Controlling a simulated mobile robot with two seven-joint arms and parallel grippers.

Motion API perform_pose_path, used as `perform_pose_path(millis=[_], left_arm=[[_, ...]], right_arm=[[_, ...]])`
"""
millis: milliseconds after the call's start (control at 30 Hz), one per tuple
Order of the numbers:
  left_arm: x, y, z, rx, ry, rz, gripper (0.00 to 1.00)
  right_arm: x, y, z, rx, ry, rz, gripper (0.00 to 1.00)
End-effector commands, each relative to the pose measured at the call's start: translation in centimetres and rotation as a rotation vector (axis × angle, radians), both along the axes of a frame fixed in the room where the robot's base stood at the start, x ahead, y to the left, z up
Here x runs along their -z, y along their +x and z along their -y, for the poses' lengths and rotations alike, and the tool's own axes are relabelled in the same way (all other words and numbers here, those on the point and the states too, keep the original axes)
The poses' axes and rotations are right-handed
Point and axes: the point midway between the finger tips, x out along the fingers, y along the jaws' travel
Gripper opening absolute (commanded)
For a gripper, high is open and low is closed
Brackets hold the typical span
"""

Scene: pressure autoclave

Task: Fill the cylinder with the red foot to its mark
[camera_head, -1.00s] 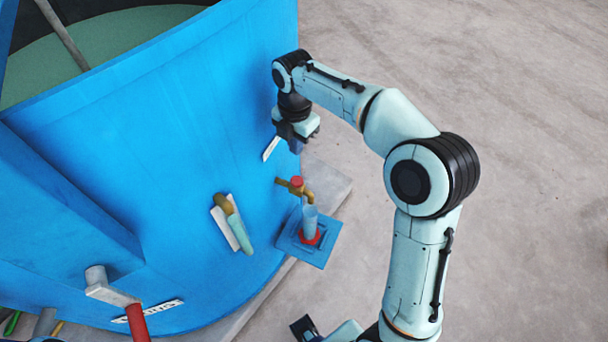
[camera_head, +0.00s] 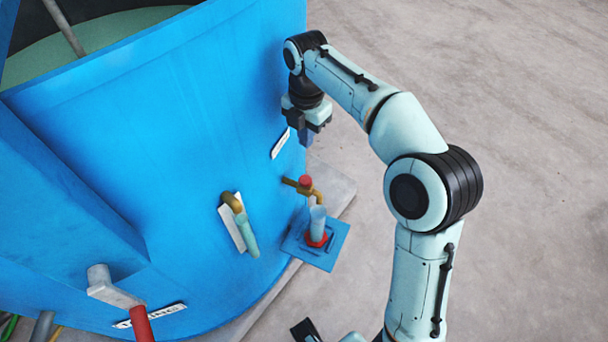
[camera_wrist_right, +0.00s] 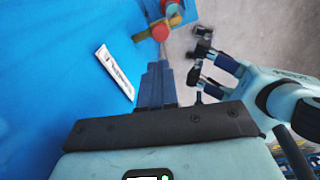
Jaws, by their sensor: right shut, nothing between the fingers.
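The clear, bluish cylinder (camera_head: 317,222) stands upright on its red foot (camera_head: 316,241), just below the spout of a brass tap with a red knob (camera_head: 305,181). Its mark and the liquid level are too small to tell. My right gripper (camera_head: 304,138) is shut and empty, above and apart from the tap, close to the tank wall. In the right wrist view my right gripper's fingers (camera_wrist_right: 158,72) point toward the red knob (camera_wrist_right: 171,10). Dark finger-like parts of mine show there at the right; I cannot tell their state.
The blue tank (camera_head: 170,130) fills the left. The cylinder's foot rests on a blue plate (camera_head: 334,256). A second brass outlet with a pale green tube (camera_head: 247,236) and a red-handled grey lever (camera_head: 138,322) stick out from the tank. Bare floor (camera_head: 530,120) lies right.

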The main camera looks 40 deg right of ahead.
Motion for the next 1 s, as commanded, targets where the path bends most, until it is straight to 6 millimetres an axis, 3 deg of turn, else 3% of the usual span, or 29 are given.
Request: perform_pose_path(millis=[267,700,1000], left_arm=[[0.3,-0.1,0.0,0.000,0.000,-0.001,0.43],[2.2,-0.1,0.0,-0.002,0.002,0.007,0.43],[2.7,0.2,0.0,-0.005,0.003,0.018,0.43]], right_arm=[[1.0,0.0,0.0,0.000,-0.001,-0.002,0.00],[9.9,-0.1,-0.1,0.000,0.001,-0.004,0.00],[13.6,0.0,0.0,0.000,0.000,-0.001,0.00]])
